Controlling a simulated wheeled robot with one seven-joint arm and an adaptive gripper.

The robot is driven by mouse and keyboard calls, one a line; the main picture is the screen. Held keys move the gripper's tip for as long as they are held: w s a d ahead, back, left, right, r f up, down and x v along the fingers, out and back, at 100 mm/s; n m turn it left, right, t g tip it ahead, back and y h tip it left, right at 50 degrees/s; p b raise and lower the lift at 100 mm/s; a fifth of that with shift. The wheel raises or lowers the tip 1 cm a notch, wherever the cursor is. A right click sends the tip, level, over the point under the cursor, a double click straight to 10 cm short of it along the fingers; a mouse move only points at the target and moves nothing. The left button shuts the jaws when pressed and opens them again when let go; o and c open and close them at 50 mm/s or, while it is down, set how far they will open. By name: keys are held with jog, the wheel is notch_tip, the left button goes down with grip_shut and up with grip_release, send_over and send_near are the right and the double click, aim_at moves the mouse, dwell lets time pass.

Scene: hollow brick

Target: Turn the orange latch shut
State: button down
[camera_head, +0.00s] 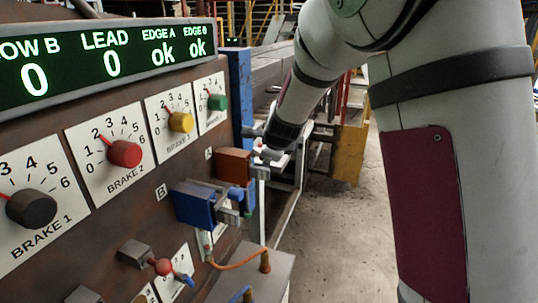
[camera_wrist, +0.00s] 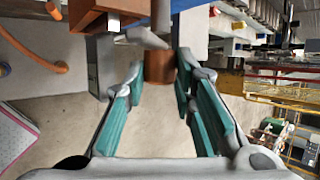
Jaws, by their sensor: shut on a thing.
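The orange latch (camera_head: 233,164) sits on the panel's right part, beside the mark A, as an orange-brown block. In the wrist view its block (camera_wrist: 90,12) shows at the top left, with a grey metal bar beside it. A short orange-brown cylinder (camera_wrist: 158,66) lies between my fingertips. My gripper (camera_head: 261,167) is at the latch's right end in the head view. In the wrist view my gripper (camera_wrist: 163,75) has its green-padded fingers on either side of the cylinder, closed on it. The exact contact is hard to see, and the latch's far side is hidden.
A blue latch (camera_head: 195,203) marked B sits just left and below. Brake knobs, such as the red knob (camera_head: 125,154), stick out from the panel. An orange cable (camera_head: 238,264) loops below the latches. Bare floor (camera_head: 335,235) lies to the right.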

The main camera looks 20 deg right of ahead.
jog(key=c, duration=1.3)
grip_release()
jog(key=shift+c, duration=0.2)
jog(key=shift+w+g, duration=0.1)
jog(key=shift+g, duration=0.2)
